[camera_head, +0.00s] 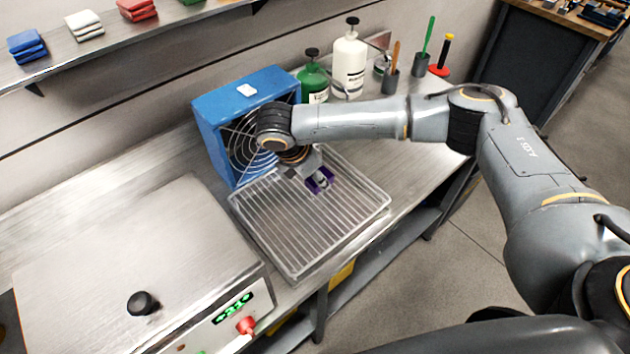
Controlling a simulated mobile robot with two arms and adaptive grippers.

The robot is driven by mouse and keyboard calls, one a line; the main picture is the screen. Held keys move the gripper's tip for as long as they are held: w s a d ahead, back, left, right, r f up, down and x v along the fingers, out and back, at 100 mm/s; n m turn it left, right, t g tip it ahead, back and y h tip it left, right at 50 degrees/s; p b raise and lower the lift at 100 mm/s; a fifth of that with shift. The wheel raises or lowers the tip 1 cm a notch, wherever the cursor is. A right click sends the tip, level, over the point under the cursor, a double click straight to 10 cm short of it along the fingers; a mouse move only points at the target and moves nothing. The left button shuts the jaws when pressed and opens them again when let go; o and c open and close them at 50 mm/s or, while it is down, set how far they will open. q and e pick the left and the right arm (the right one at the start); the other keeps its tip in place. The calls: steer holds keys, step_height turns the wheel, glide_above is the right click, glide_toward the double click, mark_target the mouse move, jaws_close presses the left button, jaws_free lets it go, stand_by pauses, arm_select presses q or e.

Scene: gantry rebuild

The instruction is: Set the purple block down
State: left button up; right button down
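A small purple block (313,186) is at the wire rack (268,237), over its back part. My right gripper (321,181), on the arm coming in from the right, points down at the block, and its grey fingers lie across it with purple showing on both sides. It looks shut on the block. The gripper and wrist hide part of the block. Whether the block touches the rack's bars or hangs just above them I cannot tell. My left gripper is not in view.
A blue fan (217,119) stands just behind the rack, close to my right wrist. A steel machine (130,260) with a black knob is at the left. Green (313,80) and white (349,62) pump bottles stand behind my forearm. Most of the rack is bare.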

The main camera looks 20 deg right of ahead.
step_height(320, 180, down, 2)
steer(key=shift+f, duration=0.15)
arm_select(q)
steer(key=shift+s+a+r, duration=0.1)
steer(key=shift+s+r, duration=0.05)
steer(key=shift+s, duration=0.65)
arm_select(e)
steer(key=shift+a+f, duration=0.1)
steer(key=c, duration=0.8)
jaws_free()
steer(key=shift+f, duration=0.15)
steer(key=shift+c, duration=0.2)
arm_select(q)
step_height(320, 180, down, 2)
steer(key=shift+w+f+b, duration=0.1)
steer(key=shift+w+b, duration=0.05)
steer(key=shift+b, duration=0.85)
arm_select(e)
steer(key=v, duration=1.2)
steer(key=shift+s, duration=0.1)
